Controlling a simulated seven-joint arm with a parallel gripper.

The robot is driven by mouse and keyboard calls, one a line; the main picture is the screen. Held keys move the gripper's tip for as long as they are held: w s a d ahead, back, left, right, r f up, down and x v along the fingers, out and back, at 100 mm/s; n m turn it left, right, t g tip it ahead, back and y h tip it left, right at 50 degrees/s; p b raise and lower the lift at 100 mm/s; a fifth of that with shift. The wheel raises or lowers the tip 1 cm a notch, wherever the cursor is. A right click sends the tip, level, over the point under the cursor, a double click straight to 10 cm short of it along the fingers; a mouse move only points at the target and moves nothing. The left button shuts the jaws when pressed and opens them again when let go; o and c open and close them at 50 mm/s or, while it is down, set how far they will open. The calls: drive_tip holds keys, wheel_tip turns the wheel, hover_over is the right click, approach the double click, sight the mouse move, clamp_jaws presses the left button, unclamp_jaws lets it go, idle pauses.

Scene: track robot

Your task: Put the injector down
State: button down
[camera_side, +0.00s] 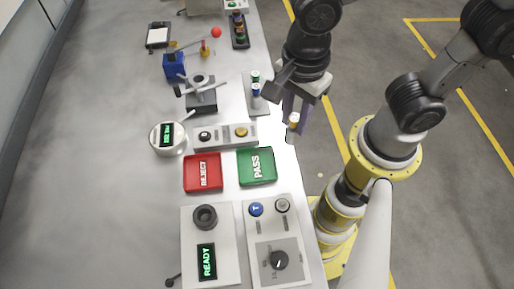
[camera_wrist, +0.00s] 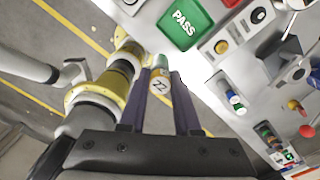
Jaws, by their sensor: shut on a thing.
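My gripper (camera_side: 294,123) is shut on the injector (camera_side: 293,119), a small pale cylinder with a yellowish end. In the wrist view the injector (camera_wrist: 161,84) shows a white face with a dark marking like "22", between the two purple fingers of my gripper (camera_wrist: 160,79). The injector is held up by the table's right edge in the side view. A pale rack (camera_side: 262,104) just left of the gripper holds similar cylinders with blue and green ends (camera_side: 255,87). The rack also shows at right in the wrist view (camera_wrist: 237,109).
The green PASS tray (camera_side: 256,166) and red REJECT tray (camera_side: 203,173) lie nearer the camera. A button box (camera_side: 225,136) is behind them. A dark rack with coloured pieces (camera_side: 239,31) stands at the far end. The grey surface at left (camera_side: 95,150) is clear.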

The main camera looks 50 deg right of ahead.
drive_tip(key=shift+w+a+f, duration=0.8)
drive_tip(key=shift+w+f, duration=0.05)
drive_tip(key=shift+f, duration=0.8)
drive_tip(key=shift+w+a+f, duration=0.75)
drive_tip(key=shift+w+f, duration=0.15)
drive_tip(key=shift+f, duration=0.75)
drive_tip(key=shift+w+a+f, duration=0.8)
drive_tip(key=shift+w+f, duration=0.05)
drive_tip(key=shift+f, duration=0.8)
drive_tip(key=shift+f, duration=0.15)
drive_tip(key=c, duration=0.6)
unclamp_jaws()
